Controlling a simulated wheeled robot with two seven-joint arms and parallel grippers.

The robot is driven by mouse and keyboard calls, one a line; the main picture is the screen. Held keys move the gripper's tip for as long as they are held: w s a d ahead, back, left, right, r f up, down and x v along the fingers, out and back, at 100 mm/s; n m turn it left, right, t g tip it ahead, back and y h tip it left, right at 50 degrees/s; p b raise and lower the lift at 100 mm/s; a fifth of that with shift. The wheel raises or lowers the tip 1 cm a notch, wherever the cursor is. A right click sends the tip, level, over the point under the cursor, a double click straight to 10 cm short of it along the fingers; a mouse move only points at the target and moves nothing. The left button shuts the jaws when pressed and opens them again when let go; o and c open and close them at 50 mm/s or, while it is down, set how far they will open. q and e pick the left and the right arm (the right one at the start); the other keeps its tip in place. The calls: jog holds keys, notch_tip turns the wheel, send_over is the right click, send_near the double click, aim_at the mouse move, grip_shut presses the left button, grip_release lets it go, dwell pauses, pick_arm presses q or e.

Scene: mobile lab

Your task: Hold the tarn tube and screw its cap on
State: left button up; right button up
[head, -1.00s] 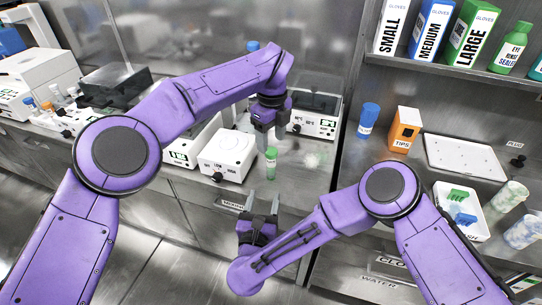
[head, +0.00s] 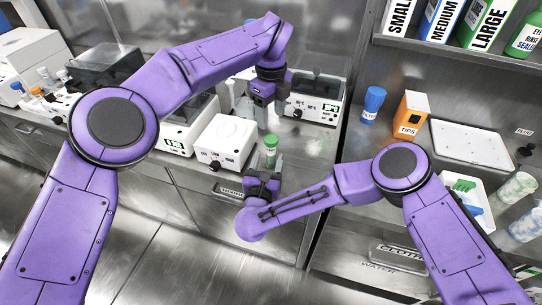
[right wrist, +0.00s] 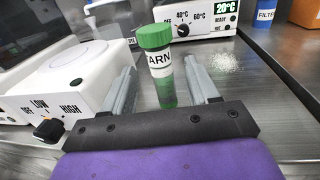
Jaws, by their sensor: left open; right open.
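The tarn tube (head: 270,157) is small and green, with a green cap (head: 270,140) on its top. In the right wrist view the tube (right wrist: 163,90) is upright with a white label reading "ARN", and its ribbed cap (right wrist: 154,36) sits on its mouth; I cannot tell how tightly. My right gripper (head: 264,168) is open, its fingers on either side of the tube with gaps showing in the right wrist view (right wrist: 162,66). My left gripper (head: 262,114) is open and empty, above the tube and a little behind it.
A white box with a LOW/HIGH dial (head: 226,142) stands close left of the tube. A heater with a display (head: 313,100) is behind. A blue bottle (head: 372,103), an orange TIPS box (head: 410,115) and a white tray (head: 470,143) are to the right.

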aim_at(270, 152)
jog(key=w, duration=0.3)
jog(key=w+d, duration=0.1)
jog(key=w, duration=0.1)
jog(key=shift+s, duration=0.1)
grip_shut()
